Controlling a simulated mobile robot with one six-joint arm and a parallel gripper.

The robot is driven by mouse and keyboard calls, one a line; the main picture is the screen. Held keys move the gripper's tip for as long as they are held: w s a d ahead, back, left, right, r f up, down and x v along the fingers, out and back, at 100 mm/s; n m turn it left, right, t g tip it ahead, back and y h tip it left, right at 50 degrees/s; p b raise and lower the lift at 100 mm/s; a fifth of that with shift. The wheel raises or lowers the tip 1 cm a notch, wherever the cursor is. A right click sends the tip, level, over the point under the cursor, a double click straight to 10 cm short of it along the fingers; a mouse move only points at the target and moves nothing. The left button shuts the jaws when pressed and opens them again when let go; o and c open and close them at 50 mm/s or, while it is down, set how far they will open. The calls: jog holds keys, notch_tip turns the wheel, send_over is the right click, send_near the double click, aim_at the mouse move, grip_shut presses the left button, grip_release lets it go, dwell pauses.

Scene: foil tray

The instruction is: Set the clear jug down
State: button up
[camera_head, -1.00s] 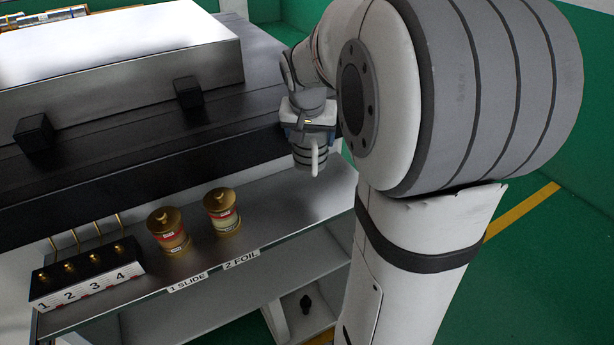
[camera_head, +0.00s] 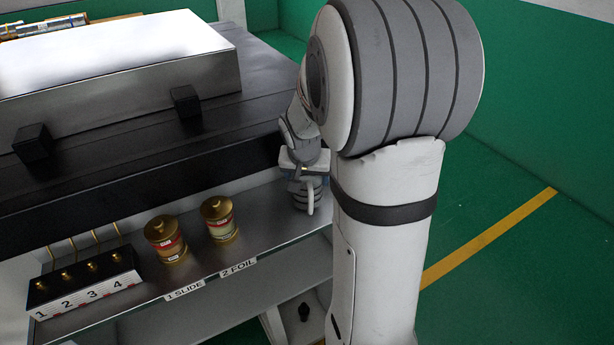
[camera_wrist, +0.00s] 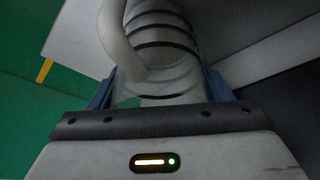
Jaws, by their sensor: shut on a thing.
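The clear jug (camera_head: 309,196) is a small see-through vessel with dark bands and a pale handle. My gripper (camera_head: 303,176) is shut on it at the right end of the metal shelf (camera_head: 262,212). In the wrist view the jug (camera_wrist: 165,45) sits between the blue fingers of my gripper (camera_wrist: 160,90), its curved handle toward the camera. The jug looks upright. It shows against the shelf end, but I cannot tell whether its base touches the shelf. My arm hides part of the shelf's right end.
Two brass-lidded canisters (camera_head: 166,240) (camera_head: 219,220) stand mid-shelf behind the labels "1 SLIDE" and "2 FOIL". A black rack (camera_head: 85,278) numbered 1 to 4 stands at the left. A dark counter edge (camera_head: 130,175) overhangs the shelf. Bare shelf lies between the right canister and the jug.

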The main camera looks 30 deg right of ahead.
jog(key=shift+f, duration=0.2)
jog(key=o, duration=1)
jog(key=shift+r, duration=0.1)
jog(key=shift+r, duration=0.45)
jog(key=v, duration=1.1)
jog(key=s+a+f+n+y, duration=0.1)
jog(key=s+a+n, duration=0.1)
jog(key=s+a, duration=0.2)
jog(key=s+a+f+n, duration=0.1)
jog(key=s+a+n, duration=0.1)
jog(key=s+a, duration=0.2)
jog(key=s+a+f+n+y, duration=0.1)
jog(key=s+a+f+n, duration=0.1)
jog(key=s, duration=0.6)
jog(key=shift+s+a+n+g+y, duration=0.1)
jog(key=shift+a+n+g+y, duration=0.3)
jog(key=shift+a, duration=0.65)
